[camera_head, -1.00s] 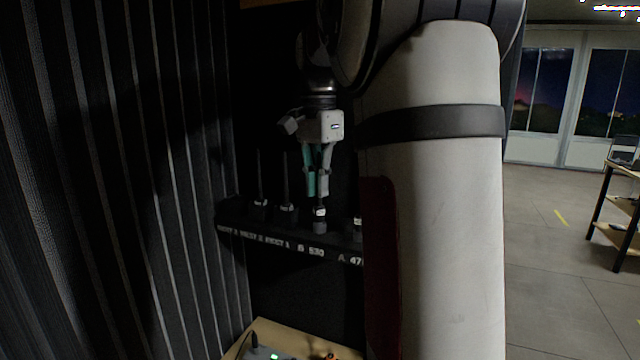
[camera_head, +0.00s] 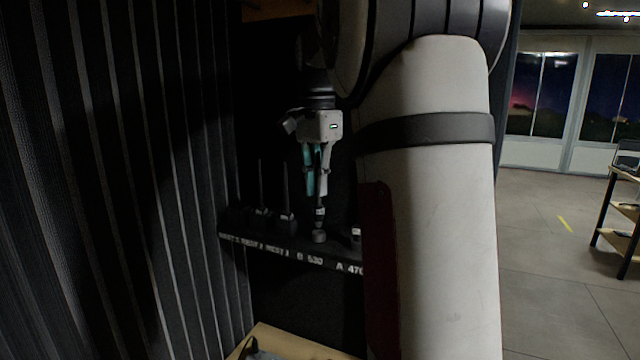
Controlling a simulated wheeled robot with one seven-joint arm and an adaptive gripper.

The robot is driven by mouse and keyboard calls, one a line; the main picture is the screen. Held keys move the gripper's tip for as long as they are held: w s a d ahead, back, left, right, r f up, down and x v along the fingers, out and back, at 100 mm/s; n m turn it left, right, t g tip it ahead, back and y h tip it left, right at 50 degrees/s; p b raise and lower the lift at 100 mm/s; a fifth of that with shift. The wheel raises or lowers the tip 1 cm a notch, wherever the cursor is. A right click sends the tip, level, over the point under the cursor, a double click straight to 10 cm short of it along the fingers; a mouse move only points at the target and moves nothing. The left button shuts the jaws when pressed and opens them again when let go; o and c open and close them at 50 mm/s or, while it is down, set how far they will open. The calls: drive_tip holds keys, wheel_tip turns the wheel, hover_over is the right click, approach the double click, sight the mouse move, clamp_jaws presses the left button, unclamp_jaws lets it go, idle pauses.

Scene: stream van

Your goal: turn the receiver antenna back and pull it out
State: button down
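My gripper (camera_head: 318,194) points down with its teal-padded fingers closed around a dark antenna (camera_head: 320,212) above the "B 530" label on the shelf. The antenna is upright, with a small white tag on its collar just below the fingertips. Its collar sits a little above the dark round socket (camera_head: 319,237) on the shelf. A dark narrow part shows between them; I cannot tell whether the two still touch. The rod's upper part is hidden by the fingers.
The dark labelled shelf (camera_head: 285,248) also holds two upright antennas, one (camera_head: 260,185) farther left and one (camera_head: 286,190) nearer. Another tagged base (camera_head: 356,233) is partly hidden by my arm. A ribbed dark wall (camera_head: 130,180) stands left. A wooden surface (camera_head: 290,338) lies below.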

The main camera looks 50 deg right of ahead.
drive_tip(key=shift+r, duration=0.15)
drive_tip(key=shift+r+p, duration=0.95)
drive_tip(key=shift+r, duration=0.45)
